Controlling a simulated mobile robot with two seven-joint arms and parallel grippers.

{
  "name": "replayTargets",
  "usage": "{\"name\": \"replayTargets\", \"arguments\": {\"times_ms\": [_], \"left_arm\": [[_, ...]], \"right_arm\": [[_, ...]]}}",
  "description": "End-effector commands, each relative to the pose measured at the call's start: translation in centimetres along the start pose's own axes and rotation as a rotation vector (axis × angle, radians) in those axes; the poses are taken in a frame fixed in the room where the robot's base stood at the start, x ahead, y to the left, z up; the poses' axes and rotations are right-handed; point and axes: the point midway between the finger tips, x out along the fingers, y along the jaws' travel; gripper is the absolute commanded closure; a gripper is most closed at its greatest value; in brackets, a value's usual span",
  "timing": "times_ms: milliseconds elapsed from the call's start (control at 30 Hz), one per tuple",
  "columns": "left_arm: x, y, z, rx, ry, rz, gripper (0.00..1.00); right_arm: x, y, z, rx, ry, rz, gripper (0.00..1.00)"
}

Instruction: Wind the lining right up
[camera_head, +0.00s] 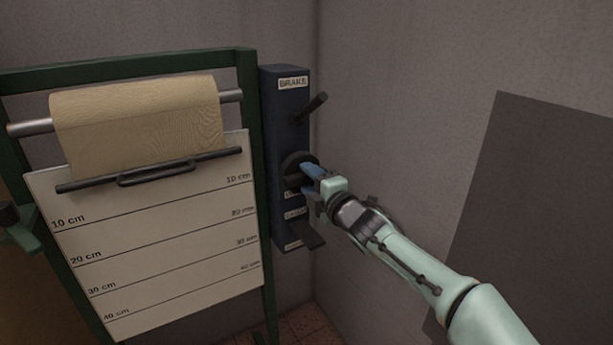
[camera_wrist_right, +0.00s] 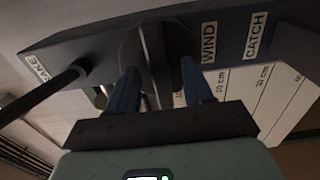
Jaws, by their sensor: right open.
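The tan lining (camera_head: 140,120) hangs from a metal roller at the top of the green frame. Its dark bottom bar with a handle (camera_head: 158,173) lies tilted across the white scale board, above the 10 cm line. The dark round wind knob (camera_head: 292,163) is on the blue control post. My right gripper (camera_head: 309,171) is at this knob. In the right wrist view its blue fingers (camera_wrist_right: 158,80) are open, one on each side of the knob's raised dark grip (camera_wrist_right: 157,55). I cannot tell whether they touch it.
The blue post (camera_head: 284,120) carries the BRAKE label (camera_head: 293,83) and a dark brake lever (camera_head: 313,108) above the knob. The CATCH label (camera_wrist_right: 256,34) and a dark lower part (camera_head: 308,234) are below it. A grey wall and a dark grey panel (camera_head: 540,200) are at the right.

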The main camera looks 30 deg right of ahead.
Motion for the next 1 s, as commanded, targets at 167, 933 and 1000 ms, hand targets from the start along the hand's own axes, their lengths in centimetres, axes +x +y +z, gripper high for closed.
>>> {"name": "replayTargets", "arguments": {"times_ms": [167,933,1000], "left_arm": [[0.8,-0.3,0.0,-0.001,-0.003,-0.001,1.00],[2.0,-0.7,-0.1,-0.002,-0.006,-0.002,1.00],[2.0,-0.7,-0.1,-0.002,-0.006,-0.002,1.00]], "right_arm": [[-1.9,-0.1,0.1,0.000,-0.001,0.002,0.49],[-9.9,0.0,0.0,-0.002,0.000,0.001,0.49],[-10.0,0.0,0.0,-0.002,0.000,0.000,0.49]]}}
